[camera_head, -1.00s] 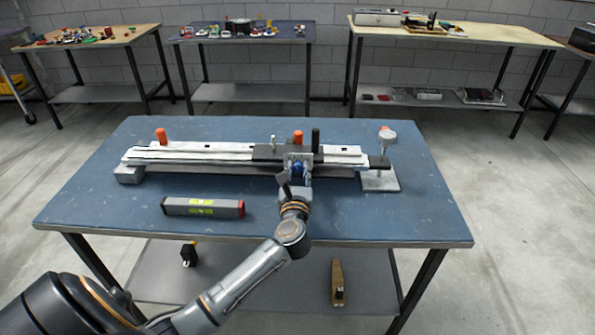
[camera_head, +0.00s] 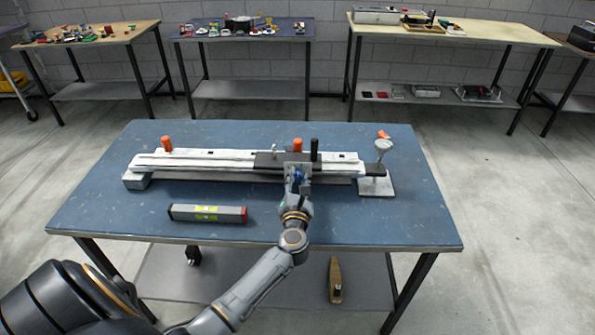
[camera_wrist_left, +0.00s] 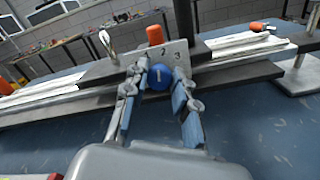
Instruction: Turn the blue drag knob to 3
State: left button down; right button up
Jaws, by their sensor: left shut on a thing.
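The blue drag knob (camera_wrist_left: 160,77) sits on a grey plate (camera_wrist_left: 152,57) marked with 1, 2 and 3, on the front of the dark carriage (camera_head: 268,160). My left gripper (camera_wrist_left: 157,100) reaches it from the front, its two fingers on either side of the knob and closed on it. In the head view my left gripper (camera_head: 298,180) covers much of the knob. I cannot tell which number the knob points to. My right gripper is not in view.
The carriage rides on a long pale rail (camera_head: 205,160) with orange knobs, on a blue table (camera_head: 100,215). A grey box with green labels (camera_head: 208,213) lies at the front left. A small stand (camera_head: 378,185) is at the rail's right end.

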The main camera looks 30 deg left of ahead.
pick_arm(q)
jog(key=m+p, duration=0.3)
jog(key=m, duration=0.1)
jog(key=shift+r+m, duration=0.1)
jog(key=shift+m, duration=0.2)
jog(key=m+p, duration=0.2)
jog(key=m, duration=0.1)
jog(key=shift+d+m+p, duration=0.1)
jog(key=shift+m+p, duration=0.2)
jog(key=shift+m, duration=0.1)
jog(key=shift+f+m+p, duration=0.2)
jog(key=shift+m+p, duration=0.1)
jog(key=shift+m, duration=0.2)
jog(key=c, duration=1.1)
grip_release()
